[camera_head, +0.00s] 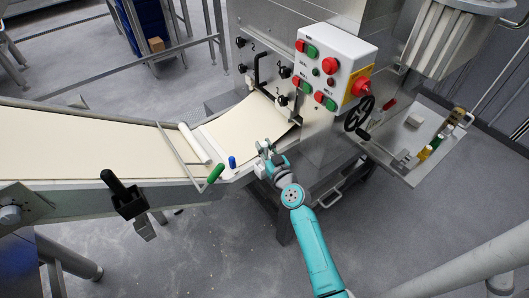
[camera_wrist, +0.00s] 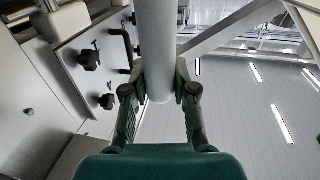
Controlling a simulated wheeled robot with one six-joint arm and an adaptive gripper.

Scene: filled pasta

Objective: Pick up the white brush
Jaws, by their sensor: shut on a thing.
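My gripper (camera_head: 265,148) is at the end of my teal arm, beside the machine's belt near its right end. In the wrist view my gripper (camera_wrist: 160,82) is shut, with one finger on each side of a pale, smooth cylinder. I take this to be the handle of the white brush (camera_wrist: 157,40); it runs up out of the top of that view. No bristles show. In the head view the brush is too small to make out at my gripper.
A cream belt (camera_head: 80,145) runs in from the left, with a white roller (camera_head: 195,143), a green handle (camera_head: 216,173) and a blue handle (camera_head: 232,162) near my gripper. The control box (camera_head: 335,65) and black handwheel (camera_head: 358,114) stand behind. A side tray (camera_head: 410,178) holds several small items.

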